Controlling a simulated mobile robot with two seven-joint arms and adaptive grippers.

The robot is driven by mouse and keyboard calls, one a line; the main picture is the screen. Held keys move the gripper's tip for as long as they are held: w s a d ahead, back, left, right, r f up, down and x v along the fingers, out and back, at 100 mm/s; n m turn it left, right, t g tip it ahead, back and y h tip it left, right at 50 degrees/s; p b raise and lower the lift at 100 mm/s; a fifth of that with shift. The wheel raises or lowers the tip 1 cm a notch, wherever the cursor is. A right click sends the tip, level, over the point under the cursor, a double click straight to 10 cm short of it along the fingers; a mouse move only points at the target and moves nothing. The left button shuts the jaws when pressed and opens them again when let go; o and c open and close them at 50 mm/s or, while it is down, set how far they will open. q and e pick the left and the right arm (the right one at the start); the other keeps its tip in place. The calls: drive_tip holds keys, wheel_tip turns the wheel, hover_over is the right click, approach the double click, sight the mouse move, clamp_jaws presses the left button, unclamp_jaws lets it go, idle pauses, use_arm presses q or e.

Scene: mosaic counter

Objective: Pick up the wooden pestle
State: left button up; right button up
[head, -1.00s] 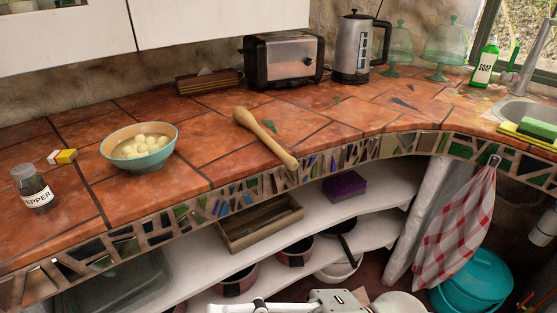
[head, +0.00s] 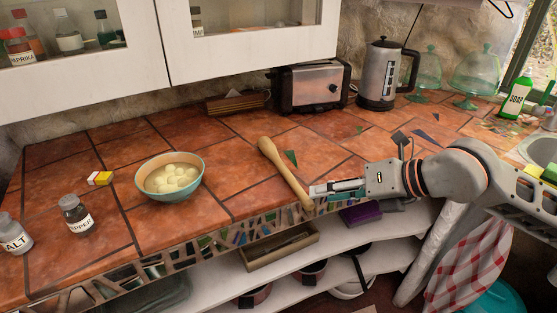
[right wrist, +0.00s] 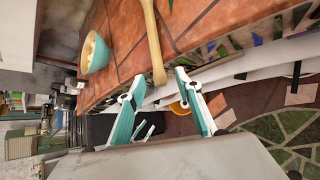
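The wooden pestle (head: 281,167) lies on the tiled counter, its thick end towards the wall and its thin handle end at the counter's front edge. My right gripper (head: 313,190) has come in from the right beside the handle end. In the right wrist view the pestle (right wrist: 152,38) runs down towards the gripper (right wrist: 159,78). The two fingers there are spread apart, with the handle's tip in line with the gap between them. I cannot tell whether they touch it. My left gripper is not in view.
A teal bowl of pale balls (head: 169,178) stands left of the pestle. The pepper jar (head: 75,214) and salt jar (head: 14,233) are further left. A toaster (head: 312,87) and kettle (head: 383,75) stand at the back. A shelf (head: 215,290) lies below the counter edge.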

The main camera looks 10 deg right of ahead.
sight(306, 195)
drive_tip(key=x, duration=0.5)
drive_tip(key=shift+w+a+r, duration=0.1)
drive_tip(key=shift+w+a, duration=0.1)
drive_tip(key=shift+w, duration=0.05)
clamp_jaws()
